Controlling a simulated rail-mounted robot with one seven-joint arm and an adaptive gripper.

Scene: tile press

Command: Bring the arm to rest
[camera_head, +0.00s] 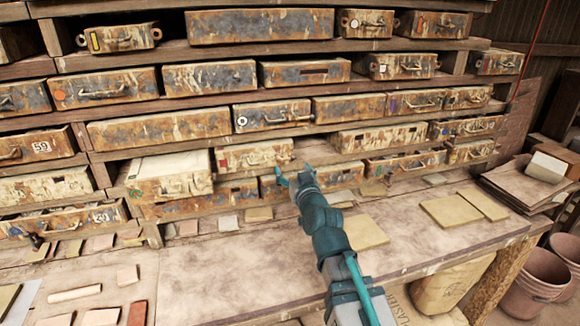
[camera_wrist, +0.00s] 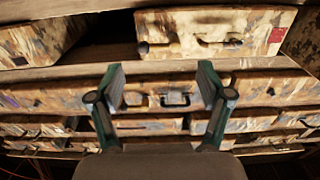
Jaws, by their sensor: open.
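My arm (camera_head: 328,232) reaches from the lower right over the bench toward the wall of drawers. My gripper (camera_head: 294,174) is at the drawer fronts, just below a worn drawer with a red mark (camera_head: 254,156). In the wrist view my gripper (camera_wrist: 160,78) has its two teal fingers wide apart with nothing held between them. A drawer front with a small dark handle (camera_wrist: 176,99) shows between the fingers. I cannot tell whether a finger touches any drawer.
A pale-topped drawer (camera_head: 170,175) juts out left of my gripper. The workbench (camera_head: 220,270) has clear room left of my arm. Flat tiles (camera_head: 450,211) lie at right and small pieces (camera_head: 76,294) at left. Buckets (camera_head: 540,285) stand at the lower right.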

